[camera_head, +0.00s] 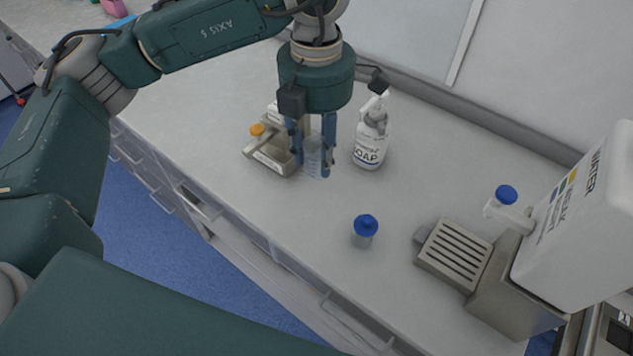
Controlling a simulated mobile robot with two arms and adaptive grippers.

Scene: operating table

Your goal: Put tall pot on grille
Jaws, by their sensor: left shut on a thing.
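A clear, tall cylindrical pot (315,158) stands upright between the fingers of my left gripper (314,154), near the middle of the counter. The gripper points straight down and is shut on the pot. I cannot tell whether the pot's base touches the counter. The grille (457,254) is a grey slotted plate at the right, in front of the water dispenser, and its top is bare. My right gripper is not in view.
A soap bottle (371,140) stands just right of the pot. A tray (268,158) with an orange-capped item is at its left. A small blue-lidded pot (364,232) stands between pot and grille. A white water container (585,225) rises behind the grille. Another blue-capped item (506,196) is nearby.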

